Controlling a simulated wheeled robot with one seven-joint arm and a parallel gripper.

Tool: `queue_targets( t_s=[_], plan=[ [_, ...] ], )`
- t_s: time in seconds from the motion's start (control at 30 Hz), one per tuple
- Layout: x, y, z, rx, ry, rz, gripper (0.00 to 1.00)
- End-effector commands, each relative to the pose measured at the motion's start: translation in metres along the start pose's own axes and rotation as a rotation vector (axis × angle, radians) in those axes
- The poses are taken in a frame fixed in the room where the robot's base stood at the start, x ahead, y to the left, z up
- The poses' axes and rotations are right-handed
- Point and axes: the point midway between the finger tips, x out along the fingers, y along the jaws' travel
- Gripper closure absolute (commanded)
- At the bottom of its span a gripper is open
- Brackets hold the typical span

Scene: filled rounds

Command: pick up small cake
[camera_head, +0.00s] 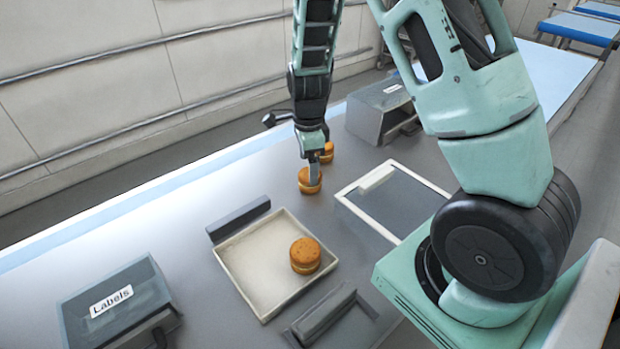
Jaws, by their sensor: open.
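A small round orange-brown cake (309,181) stands on the grey table, below my gripper (314,178). The gripper points down with its fingers at this cake, and one finger overlaps its top in the picture. I cannot tell whether the fingers touch it. A second small cake (327,152) stands just behind, partly hidden by the gripper. A third cake (305,255) sits in the right part of a cream square tray (243,281). My gripper is open.
A grey box marked "Labels" (116,303) stands front left, and another grey box (382,108) stands at the back. A white-framed dark panel (396,203) lies right of the gripper. Grey bars (238,219) flank the tray. The table left of the gripper is clear.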

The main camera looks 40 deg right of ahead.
Motion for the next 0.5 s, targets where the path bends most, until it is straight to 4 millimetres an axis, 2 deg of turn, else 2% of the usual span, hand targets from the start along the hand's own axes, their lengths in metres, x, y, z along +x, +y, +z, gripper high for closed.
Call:
queue_targets(
  t_s=[0.3, 0.5],
  plan=[
    [0.037, -0.002, -0.003, 0.002, 0.002, 0.005, 0.19],
    [0.049, -0.003, -0.003, 0.001, 0.001, 0.0, 0.19]
  ],
)
